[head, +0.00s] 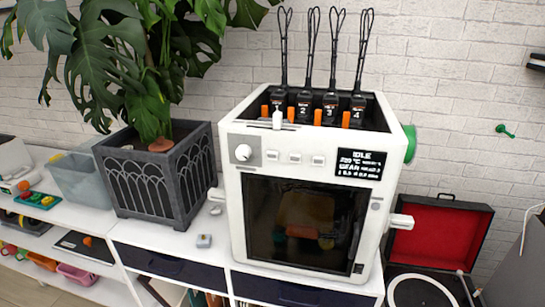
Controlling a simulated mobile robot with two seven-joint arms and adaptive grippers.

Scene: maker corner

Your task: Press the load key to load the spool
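A white 3D printer (228,215) stands on the white bench. Its front panel has a round dial (243,153) and a row of three small pale keys: left key (272,156), middle key (295,158), right key (318,160). Their labels are too small to read, so I cannot tell which is the load key. The lit display (359,165) reads IDLE on its top line. A green spool-like part (410,145) sticks out on the printer's right side. Numbered black units with wire loops stand in the open top. Neither of my grippers shows.
A dark planter (157,185) with a large leafy plant stands left of the printer. White handles stick out from both printer sides. An open red-lined case (432,238) with a turntable lies at right. A small grey-white block (204,240) lies on the bench (175,236).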

